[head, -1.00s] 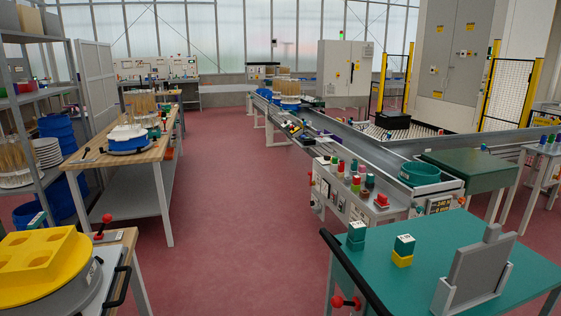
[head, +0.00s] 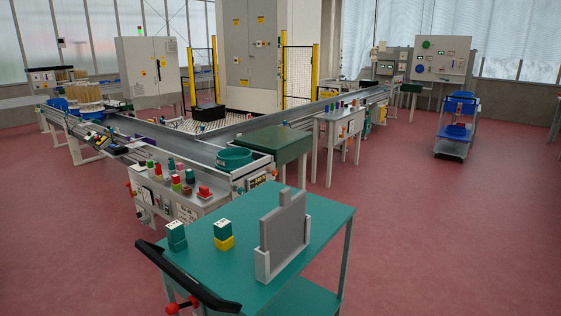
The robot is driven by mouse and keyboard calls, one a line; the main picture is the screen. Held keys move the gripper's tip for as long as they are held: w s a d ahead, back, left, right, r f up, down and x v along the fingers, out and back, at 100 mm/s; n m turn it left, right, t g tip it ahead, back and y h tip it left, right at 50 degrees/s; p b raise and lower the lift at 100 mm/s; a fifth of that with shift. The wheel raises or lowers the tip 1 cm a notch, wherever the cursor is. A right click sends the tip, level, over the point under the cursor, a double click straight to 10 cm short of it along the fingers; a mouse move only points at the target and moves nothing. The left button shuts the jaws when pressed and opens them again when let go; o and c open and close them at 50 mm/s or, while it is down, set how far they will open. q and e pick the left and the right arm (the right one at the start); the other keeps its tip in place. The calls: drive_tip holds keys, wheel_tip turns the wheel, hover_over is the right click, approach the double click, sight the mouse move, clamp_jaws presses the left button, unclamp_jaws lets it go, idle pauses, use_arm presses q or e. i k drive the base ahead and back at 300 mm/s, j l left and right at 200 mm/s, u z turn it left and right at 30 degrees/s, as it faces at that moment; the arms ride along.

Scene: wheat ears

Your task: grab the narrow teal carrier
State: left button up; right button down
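A round teal container (head: 234,158) sits on the near end of the grey conveyor (head: 195,151). I cannot tell which of these teal pieces is the narrow carrier. Neither of my grippers shows in the head view.
A grey upright plate (head: 284,228) stands in a light holder on the cart. The cart has a black handle (head: 188,277). A dark green table (head: 265,143) adjoins the conveyor. A blue-shelved trolley (head: 454,128) stands far right. Red floor (head: 430,230) is open on the right.

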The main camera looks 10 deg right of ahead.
sight(229, 160)
drive_tip(key=i+l+z, duration=0.25)
drive_tip(key=l, duration=0.25)
drive_tip(key=i+l+z, duration=0.25)
drive_tip(key=l, duration=0.25)
drive_tip(key=i+l+z, duration=0.45)
drive_tip(key=i, duration=0.25)
drive_tip(key=i+l+z, duration=0.15)
drive_tip(key=i+l, duration=0.2)
drive_tip(key=i, duration=0.15)
drive_tip(key=i+l+z, duration=0.2)
drive_tip(key=i, duration=0.25)
drive_tip(key=i+z, duration=0.15)
drive_tip(key=i, duration=0.35)
drive_tip(key=i+j+u, duration=0.1)
drive_tip(key=i+u, duration=0.7)
drive_tip(key=i+l+u, duration=0.2)
drive_tip(key=i+u, duration=0.2)
drive_tip(key=i+l+u, duration=0.4)
drive_tip(key=i+j, duration=0.05)
drive_tip(key=i, duration=0.05)
